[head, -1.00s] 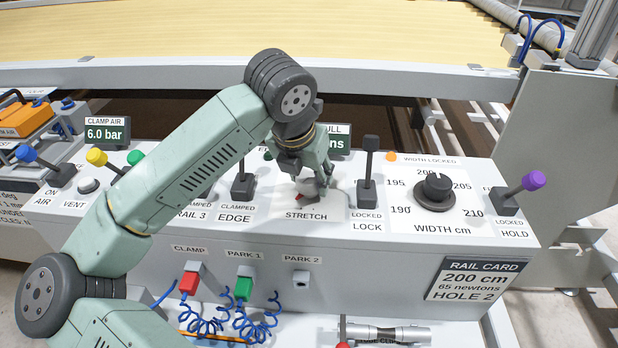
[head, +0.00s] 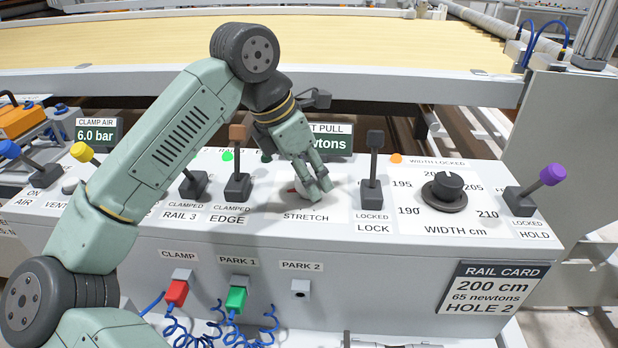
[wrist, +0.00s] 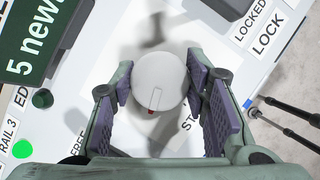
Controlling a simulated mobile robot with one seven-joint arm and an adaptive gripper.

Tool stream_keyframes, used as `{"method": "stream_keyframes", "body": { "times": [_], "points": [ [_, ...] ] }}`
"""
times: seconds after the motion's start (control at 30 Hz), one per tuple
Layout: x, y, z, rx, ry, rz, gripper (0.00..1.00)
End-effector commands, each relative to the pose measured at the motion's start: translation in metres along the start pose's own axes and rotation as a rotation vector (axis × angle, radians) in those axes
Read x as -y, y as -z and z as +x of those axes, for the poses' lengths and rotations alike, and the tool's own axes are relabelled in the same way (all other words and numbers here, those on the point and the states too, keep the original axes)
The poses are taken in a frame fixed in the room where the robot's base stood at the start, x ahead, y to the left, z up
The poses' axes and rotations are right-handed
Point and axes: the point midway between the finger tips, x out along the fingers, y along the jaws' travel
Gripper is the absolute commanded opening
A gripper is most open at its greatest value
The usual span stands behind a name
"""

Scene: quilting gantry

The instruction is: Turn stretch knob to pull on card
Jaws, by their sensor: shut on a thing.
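The stretch knob (head: 297,188) is a round pale knob with a red mark, on the white STRETCH plate of the console. My gripper (head: 312,187) points down at it and hides part of it in the head view. In the wrist view the knob (wrist: 158,78) sits between my two purple-padded fingers, which are shut on it. The rail card (head: 490,290) on the console front reads 200 cm, 65 newtons, HOLE 2. The pull display (head: 336,142) is partly hidden by my gripper; the wrist view shows "5 newt" on it (wrist: 30,38), cut off at the frame edge.
The LOCK lever (head: 373,165) stands close right of the knob, the EDGE lever (head: 238,170) to its left. The width knob (head: 446,190) and purple-tipped HOLD lever (head: 540,185) are further right. Red (head: 176,291) and green (head: 236,298) hose plugs sit on the front.

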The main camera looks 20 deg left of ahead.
Motion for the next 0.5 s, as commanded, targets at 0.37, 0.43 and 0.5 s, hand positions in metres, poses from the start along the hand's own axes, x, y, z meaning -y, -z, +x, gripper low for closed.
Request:
{"method": "stream_keyframes", "body": {
  "times": [0.37, 0.43, 0.5],
  "points": [
    [-0.0001, -0.0005, -0.0006, 0.000, 0.018, 0.047, 0.14],
    [-0.0001, -0.0005, -0.0007, 0.000, 0.018, 0.047, 0.14],
    [-0.0001, -0.0005, -0.0007, 0.000, 0.018, 0.047, 0.14]
  ]
}}
